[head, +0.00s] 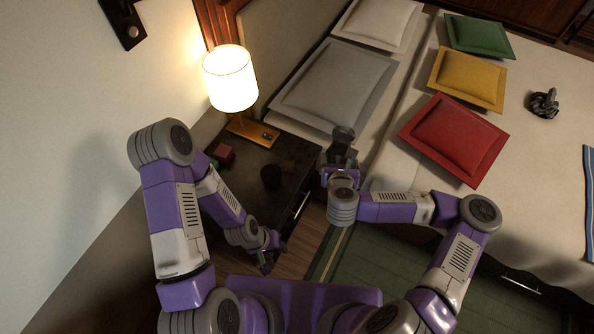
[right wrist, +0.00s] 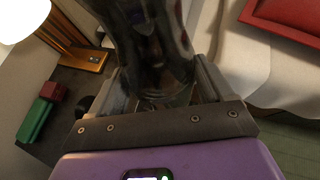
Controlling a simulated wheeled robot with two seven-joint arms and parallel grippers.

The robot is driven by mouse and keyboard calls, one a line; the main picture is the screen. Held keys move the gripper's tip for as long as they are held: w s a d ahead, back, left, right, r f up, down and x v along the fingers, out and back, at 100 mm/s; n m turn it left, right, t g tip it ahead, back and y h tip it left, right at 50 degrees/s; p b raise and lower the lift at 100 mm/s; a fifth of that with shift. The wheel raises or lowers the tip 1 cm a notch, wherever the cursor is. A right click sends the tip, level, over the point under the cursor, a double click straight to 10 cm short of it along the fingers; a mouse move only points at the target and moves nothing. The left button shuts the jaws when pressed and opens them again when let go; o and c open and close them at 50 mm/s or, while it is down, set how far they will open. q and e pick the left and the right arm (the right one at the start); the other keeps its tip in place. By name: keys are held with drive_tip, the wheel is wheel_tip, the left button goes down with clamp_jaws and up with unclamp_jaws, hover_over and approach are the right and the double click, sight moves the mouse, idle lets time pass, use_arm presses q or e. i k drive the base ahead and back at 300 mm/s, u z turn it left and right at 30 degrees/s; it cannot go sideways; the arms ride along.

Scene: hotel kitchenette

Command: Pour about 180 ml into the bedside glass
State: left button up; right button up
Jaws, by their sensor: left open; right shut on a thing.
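My right gripper (head: 340,160) is shut on a dark, see-through carafe (head: 344,134) and holds it up beside the right side of the nightstand, near the bed. In the right wrist view the carafe (right wrist: 150,45) fills the space between the fingers; I cannot tell how much liquid is in it. A small dark glass (head: 271,177) stands on the nightstand, left of the carafe. In the right wrist view a dark round shape at the left finger may be this glass, mostly hidden. My left gripper (head: 268,260) is open and empty, low in front of the nightstand.
The dark nightstand (head: 297,160) carries a lit lamp (head: 231,80) at the back, and a red block (head: 225,154) and a green thing (head: 212,162) at the left. The bed with a grey pillow (head: 335,84) and a red cushion (head: 455,138) lies to the right.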

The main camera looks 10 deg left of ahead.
sight(271, 174)
drive_tip(key=z, duration=1.5)
drive_tip(key=k, duration=0.65)
drive_tip(key=u, duration=1.8)
drive_tip(key=i, duration=0.5)
drive_tip(key=z, duration=0.1)
